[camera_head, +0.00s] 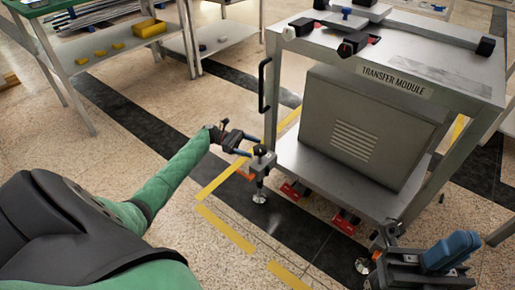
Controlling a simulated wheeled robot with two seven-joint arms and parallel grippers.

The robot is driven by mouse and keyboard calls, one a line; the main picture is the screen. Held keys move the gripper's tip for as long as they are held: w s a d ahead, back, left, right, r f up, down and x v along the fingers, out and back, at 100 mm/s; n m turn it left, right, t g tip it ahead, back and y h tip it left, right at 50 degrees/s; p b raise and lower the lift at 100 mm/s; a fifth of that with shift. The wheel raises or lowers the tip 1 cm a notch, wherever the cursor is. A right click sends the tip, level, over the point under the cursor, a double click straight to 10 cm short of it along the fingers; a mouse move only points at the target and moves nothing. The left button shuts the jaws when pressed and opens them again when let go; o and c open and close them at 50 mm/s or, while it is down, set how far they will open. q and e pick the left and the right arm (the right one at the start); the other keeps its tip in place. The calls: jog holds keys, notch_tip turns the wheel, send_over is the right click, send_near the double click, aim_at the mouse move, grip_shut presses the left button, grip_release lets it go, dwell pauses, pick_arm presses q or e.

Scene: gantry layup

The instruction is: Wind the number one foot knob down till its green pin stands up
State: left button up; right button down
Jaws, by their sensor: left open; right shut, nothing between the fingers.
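A foot with a dark knob (261,151) on top stands at the near left corner of the transfer module (295,150), with its round pad (260,197) near the floor. No number is readable on it and I see no green pin standing up.
The module carries a grey box (362,130) on its lower shelf and clamps on top. A black handle (264,85) sticks out at its left side. Red parts (345,221) show under the shelf. A bench (105,55) with yellow pieces stands back left. Open floor lies left.

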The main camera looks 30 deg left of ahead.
pick_arm(q)
jog(key=a, duration=0.3)
jog(key=shift+s, duration=0.25)
jog(key=shift+a, duration=0.1)
